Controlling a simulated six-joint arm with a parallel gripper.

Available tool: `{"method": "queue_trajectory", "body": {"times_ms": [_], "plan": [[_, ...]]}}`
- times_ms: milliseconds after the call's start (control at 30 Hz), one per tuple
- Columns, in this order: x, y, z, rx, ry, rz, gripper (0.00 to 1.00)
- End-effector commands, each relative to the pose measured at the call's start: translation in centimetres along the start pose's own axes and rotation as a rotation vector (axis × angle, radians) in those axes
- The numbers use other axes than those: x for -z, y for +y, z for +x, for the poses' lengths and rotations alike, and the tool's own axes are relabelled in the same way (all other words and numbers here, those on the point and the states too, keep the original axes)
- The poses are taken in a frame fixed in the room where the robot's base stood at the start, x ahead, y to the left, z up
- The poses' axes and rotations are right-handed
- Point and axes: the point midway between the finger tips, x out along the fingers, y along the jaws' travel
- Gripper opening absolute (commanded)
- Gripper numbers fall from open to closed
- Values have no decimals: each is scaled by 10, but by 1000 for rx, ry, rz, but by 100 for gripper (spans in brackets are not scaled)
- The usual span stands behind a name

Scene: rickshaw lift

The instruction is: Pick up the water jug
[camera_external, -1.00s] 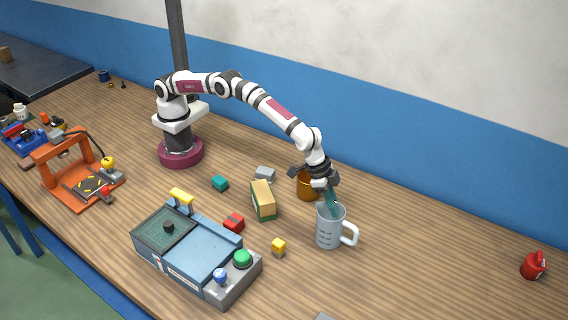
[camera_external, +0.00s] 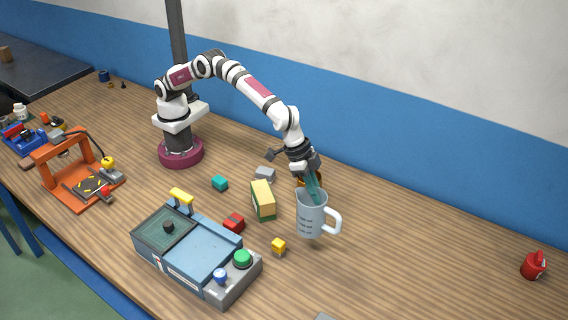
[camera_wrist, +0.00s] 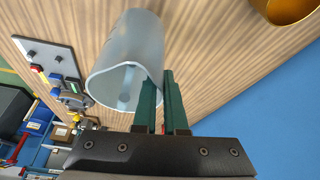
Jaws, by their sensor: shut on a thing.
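The water jug (camera_external: 309,216) is a pale grey-blue jug with a white handle on its right and dark marks on its side. My gripper (camera_external: 313,187) is shut on the jug's rim, with its green fingers reaching down at the wall. The jug appears lifted a little off the wooden table. In the wrist view the jug (camera_wrist: 126,62) shows its open mouth, and the two green fingers of my gripper (camera_wrist: 160,98) pinch the wall at the rim.
A brown-orange cup (camera_external: 298,181), also in the wrist view (camera_wrist: 289,8), stands behind the jug. The table is clear to the right, up to a red container (camera_external: 534,266).

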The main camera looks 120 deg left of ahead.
Motion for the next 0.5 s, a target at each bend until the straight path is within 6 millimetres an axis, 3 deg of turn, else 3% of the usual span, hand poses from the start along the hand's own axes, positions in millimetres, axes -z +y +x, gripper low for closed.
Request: {"method": "queue_trajectory", "body": {"times_ms": [200, 500], "plan": [[-11, 20, -23, -1, 2, 1, 0], [-20, 35, -40, 0, 1, 1, 0]]}}
